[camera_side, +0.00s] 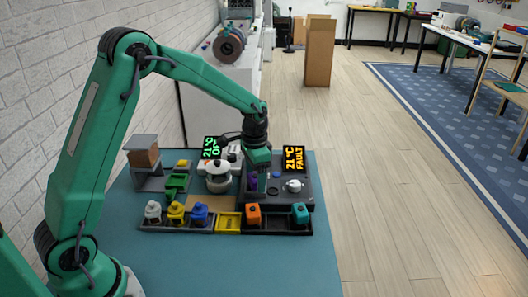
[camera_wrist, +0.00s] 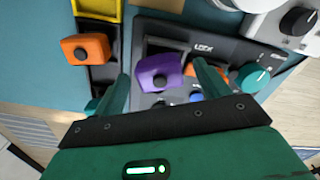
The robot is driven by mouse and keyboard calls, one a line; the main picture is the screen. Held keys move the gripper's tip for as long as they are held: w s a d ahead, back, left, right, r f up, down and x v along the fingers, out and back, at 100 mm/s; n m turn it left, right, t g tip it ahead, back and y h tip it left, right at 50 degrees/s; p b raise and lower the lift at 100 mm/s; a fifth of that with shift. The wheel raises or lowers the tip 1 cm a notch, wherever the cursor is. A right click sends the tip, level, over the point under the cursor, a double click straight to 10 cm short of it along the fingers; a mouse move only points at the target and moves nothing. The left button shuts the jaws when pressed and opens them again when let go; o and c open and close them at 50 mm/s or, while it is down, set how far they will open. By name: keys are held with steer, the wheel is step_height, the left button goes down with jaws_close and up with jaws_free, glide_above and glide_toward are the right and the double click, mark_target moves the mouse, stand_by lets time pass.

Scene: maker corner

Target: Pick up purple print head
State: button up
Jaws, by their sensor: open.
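The purple print head (camera_wrist: 160,72) sits at the dark panel marked LOCK, between my fingers in the wrist view. In the side view only a little of the purple print head (camera_side: 253,181) shows, mostly hidden by my gripper. My gripper (camera_wrist: 161,80) is open, one green finger on each side of the head. The right finger looks close to it; I cannot tell whether either finger touches. In the side view my gripper (camera_side: 257,184) points down over the dark panel.
A front rack holds white, yellow, blue, orange (camera_side: 253,214) and teal (camera_side: 300,213) heads. A white round pot-like device (camera_side: 218,176) stands left of my gripper. Two small displays (camera_side: 294,159) stand behind. The teal table front (camera_side: 240,265) is clear.

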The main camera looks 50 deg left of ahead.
mark_target(256, 175)
steer(key=shift+f, duration=0.5)
steer(key=shift+c, duration=0.4)
steer(key=c, duration=1.1)
steer(key=shift+r, duration=0.15)
steer(key=shift+c, duration=0.2)
steer(key=shift+r, duration=0.45)
step_height(256, 175, up, 3)
steer(key=shift+d+r, duration=0.1)
steer(key=shift+r, duration=0.05)
steer(key=s+d+r, duration=0.5)
steer(key=d+r, duration=0.1)
steer(key=d, duration=0.4)
steer(key=shift+s+d+r, duration=0.15)
steer(key=shift+r, duration=0.1)
